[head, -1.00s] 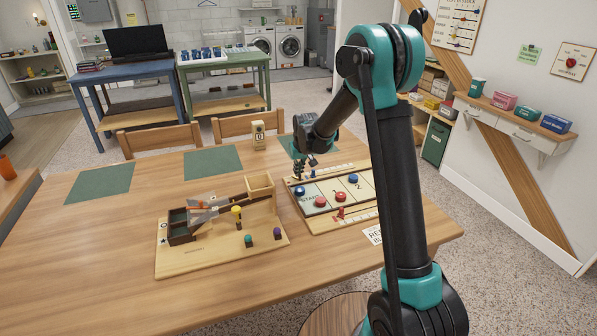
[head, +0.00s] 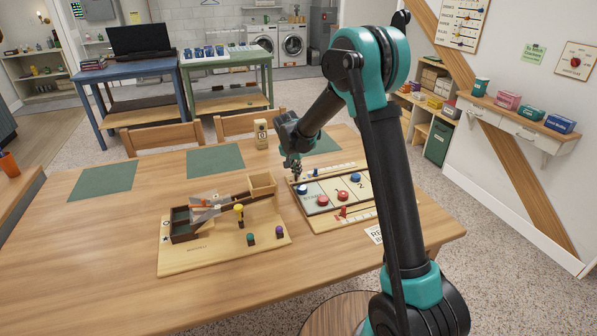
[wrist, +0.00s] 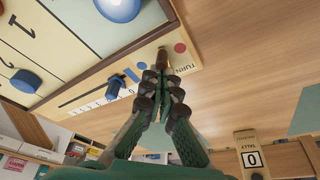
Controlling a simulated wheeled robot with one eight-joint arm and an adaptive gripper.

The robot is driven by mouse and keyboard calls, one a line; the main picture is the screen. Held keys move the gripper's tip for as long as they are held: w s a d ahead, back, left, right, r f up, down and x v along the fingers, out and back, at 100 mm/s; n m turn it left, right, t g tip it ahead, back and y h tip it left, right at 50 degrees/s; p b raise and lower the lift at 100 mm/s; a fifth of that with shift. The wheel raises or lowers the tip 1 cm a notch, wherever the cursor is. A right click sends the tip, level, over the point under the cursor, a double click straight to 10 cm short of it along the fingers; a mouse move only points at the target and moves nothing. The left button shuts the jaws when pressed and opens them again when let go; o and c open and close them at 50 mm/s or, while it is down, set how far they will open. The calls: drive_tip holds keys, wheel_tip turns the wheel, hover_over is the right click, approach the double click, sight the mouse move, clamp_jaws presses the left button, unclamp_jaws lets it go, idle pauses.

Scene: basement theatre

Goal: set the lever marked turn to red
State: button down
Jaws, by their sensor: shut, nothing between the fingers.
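The turn lever's wooden plate (wrist: 190,62) lies along the edge of the game board in the wrist view, marked TURN, with a red dot (wrist: 180,47) at one end and blue marks towards the other. A brown upright piece (wrist: 162,57), seemingly the lever, stands near the red dot, just past my fingertips. My gripper (wrist: 160,85) is shut and empty, close to this piece; I cannot tell whether they touch. In the head view my gripper (head: 296,168) is over the far left corner of the game board (head: 330,226), and the lever is hidden or too small to make out.
Blue and red discs (head: 322,198) sit on the board. A tally block (head: 261,134) stands behind it. A wooden ramp toy (head: 215,258) is at the left. Green mats lie along the table's far side, and the table's left front is clear.

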drive_tip(key=shift+a, duration=0.15)
idle(0.4)
drive_tip(key=shift+w+d, duration=0.3)
drive_tip(key=shift+w, duration=0.4)
drive_tip(key=shift+w+d, duration=0.15)
drive_tip(key=w, duration=0.1)
drive_tip(key=w+d, duration=0.1)
drive_tip(key=w, duration=0.1)
drive_tip(key=shift+w+d+f, duration=0.1)
drive_tip(key=shift+w+d, duration=0.15)
drive_tip(key=shift+d, duration=0.1)
drive_tip(key=v, duration=1)
drive_tip(key=shift+a, duration=0.25)
